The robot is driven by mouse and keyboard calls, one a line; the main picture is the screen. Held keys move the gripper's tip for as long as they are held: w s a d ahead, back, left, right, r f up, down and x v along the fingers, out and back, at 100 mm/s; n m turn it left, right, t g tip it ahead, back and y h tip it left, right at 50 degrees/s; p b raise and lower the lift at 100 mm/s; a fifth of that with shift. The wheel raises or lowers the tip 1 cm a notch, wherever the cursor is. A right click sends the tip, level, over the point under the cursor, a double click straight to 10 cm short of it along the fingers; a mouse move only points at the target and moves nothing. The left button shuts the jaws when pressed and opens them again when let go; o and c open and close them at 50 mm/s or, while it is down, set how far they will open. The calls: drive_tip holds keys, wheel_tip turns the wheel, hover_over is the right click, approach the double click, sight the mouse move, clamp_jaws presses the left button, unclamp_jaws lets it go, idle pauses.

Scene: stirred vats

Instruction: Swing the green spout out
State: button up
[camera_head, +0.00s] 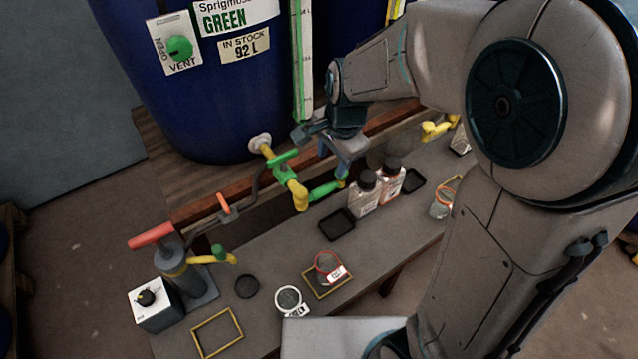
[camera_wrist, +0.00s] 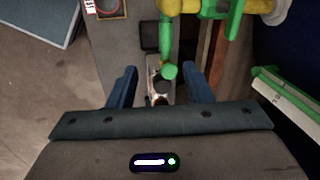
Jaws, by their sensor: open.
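The green spout (camera_head: 323,191) sticks out sideways to the right from the yellow tap (camera_head: 299,196) at the foot of the blue vat. In the wrist view the green spout (camera_wrist: 166,38) comes in from the top, and its rounded green end lies between my two fingers, nearer the viewer than the bottles below. My gripper (camera_head: 336,168) is open, pointing down over the spout's free end; in the wrist view my gripper (camera_wrist: 160,75) has a gap on both sides of the spout. Contact with the spout cannot be told. A green valve lever (camera_head: 283,158) sits above the tap.
The blue vat (camera_head: 215,105) labelled GREEN stands behind on a wooden ledge. Two capped bottles (camera_head: 365,195) stand close below my gripper, beside a black tray (camera_head: 337,224). A jar (camera_head: 327,264) and a pump with a red handle (camera_head: 152,236) are farther left. The bench front has bare patches.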

sight(318, 191)
drive_tip(key=shift+m, duration=0.5)
drive_tip(key=w+a+f+b, duration=0.1)
drive_tip(key=f, duration=0.4)
drive_tip(key=w+a+f+b, duration=0.1)
drive_tip(key=f, duration=0.4)
drive_tip(key=w+a+f+b, duration=0.1)
drive_tip(key=f, duration=0.4)
drive_tip(key=shift+w+f, duration=0.1)
